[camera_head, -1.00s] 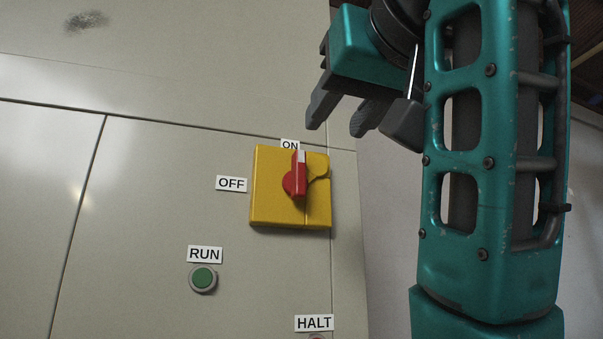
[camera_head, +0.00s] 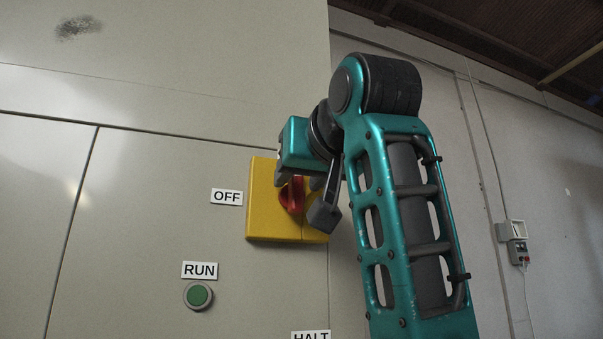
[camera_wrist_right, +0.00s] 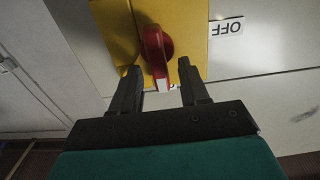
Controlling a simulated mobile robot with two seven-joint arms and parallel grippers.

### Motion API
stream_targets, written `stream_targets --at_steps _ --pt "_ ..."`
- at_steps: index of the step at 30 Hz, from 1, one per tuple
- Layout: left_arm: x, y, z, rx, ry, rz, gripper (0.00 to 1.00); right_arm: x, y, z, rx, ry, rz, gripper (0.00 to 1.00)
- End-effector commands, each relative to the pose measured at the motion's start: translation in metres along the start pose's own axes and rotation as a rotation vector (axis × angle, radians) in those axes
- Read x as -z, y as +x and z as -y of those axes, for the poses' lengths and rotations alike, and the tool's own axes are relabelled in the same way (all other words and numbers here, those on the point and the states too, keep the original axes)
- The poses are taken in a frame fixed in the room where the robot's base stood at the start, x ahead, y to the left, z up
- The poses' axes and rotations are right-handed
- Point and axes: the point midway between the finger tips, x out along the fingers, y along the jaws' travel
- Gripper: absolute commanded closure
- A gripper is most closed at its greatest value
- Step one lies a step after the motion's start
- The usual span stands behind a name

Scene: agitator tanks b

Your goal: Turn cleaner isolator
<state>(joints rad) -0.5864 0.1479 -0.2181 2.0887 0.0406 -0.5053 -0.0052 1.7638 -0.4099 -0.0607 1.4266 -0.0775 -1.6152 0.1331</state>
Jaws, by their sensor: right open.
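The cleaner isolator is a yellow box (camera_head: 262,205) with a red rotary handle (camera_head: 291,196) on the grey cabinet. An OFF label (camera_head: 227,197) is at its left; the ON label above it is hidden behind my right gripper. My right gripper (camera_head: 298,188) is at the handle's upper part in the head view. In the right wrist view the open fingers (camera_wrist_right: 158,82) stand on either side of the red handle (camera_wrist_right: 155,55), with gaps visible on both sides. The handle's white-marked tip points towards the gripper's palm. My left gripper is not in view.
A green RUN button (camera_head: 198,295) sits below the isolator, with a RUN label (camera_head: 199,270) above it. A HALT label (camera_head: 310,336) shows at the bottom edge. A wall socket box (camera_head: 514,240) with a cable hangs on the wall at right.

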Motion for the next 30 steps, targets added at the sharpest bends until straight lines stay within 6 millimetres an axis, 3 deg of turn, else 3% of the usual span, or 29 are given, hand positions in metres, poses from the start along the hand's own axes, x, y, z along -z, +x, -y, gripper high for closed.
stream_targets --at_steps 6,20,30 --pt "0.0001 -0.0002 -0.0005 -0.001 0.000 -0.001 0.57 -0.0002 0.0001 0.0001 0.000 0.000 0.000 0.57" --pt "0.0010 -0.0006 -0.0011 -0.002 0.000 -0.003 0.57 -0.0001 -0.0002 0.0000 0.000 0.000 0.000 1.00" --pt "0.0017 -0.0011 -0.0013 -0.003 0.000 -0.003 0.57 0.0003 -0.0002 0.0001 -0.001 -0.019 0.000 1.00"
